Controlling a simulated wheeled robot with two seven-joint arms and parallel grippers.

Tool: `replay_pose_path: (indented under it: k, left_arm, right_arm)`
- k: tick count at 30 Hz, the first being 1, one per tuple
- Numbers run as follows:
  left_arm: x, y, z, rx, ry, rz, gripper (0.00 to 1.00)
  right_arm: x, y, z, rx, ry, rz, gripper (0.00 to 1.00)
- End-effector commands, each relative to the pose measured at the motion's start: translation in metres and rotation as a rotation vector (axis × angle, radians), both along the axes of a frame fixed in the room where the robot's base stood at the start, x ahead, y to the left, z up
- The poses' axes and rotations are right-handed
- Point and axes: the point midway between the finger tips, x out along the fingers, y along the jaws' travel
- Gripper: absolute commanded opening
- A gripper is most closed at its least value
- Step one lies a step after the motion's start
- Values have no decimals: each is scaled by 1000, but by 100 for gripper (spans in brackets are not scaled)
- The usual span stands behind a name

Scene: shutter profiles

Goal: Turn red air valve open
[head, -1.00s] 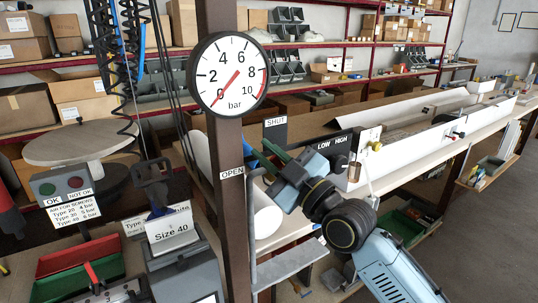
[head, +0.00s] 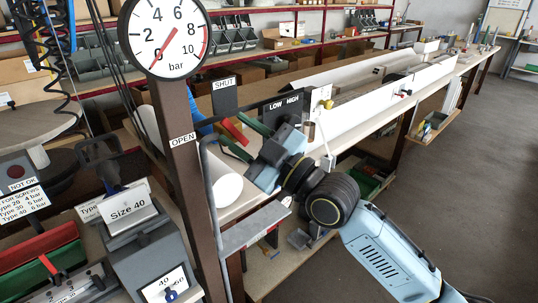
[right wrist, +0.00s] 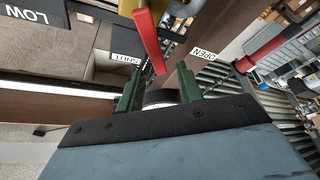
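The red valve lever (head: 234,131) sits beside the brown post, below the SHUT plate (head: 224,96) and right of the OPEN label (head: 183,140). My right gripper (head: 244,137) has its two green fingers apart near the lever. In the right wrist view, the red lever (right wrist: 150,42) shows just beyond the fingertips (right wrist: 158,74), sideways between them, with a yellow part at its upper end. No contact is visible. The gauge (head: 164,38) has its red needle near 0 bar. My left gripper is not in view.
The brown post (head: 190,185) stands close left of the gripper. A grey rail (head: 255,228) lies below it. The LOW/HIGH panel (head: 284,107) and a long bench are behind it. The Size 40 fixture (head: 150,265) is at lower left. Floor at right is clear.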

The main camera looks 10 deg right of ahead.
Motion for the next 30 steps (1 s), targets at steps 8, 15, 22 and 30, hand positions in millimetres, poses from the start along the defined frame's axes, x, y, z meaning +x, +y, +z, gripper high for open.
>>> replay_pose_path:
  k: [8,15,22,30]
  left_arm:
    - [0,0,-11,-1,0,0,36]
    - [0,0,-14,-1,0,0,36]
    - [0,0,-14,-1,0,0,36]
    - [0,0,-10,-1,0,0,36]
  right_arm:
    - [-35,-42,-20,-3,1,-2,36]
    - [-47,-56,-24,0,-1,0,36]
    - [-48,-56,-24,1,-1,0,36]
    - [-42,-78,9,-64,-235,-119,6]
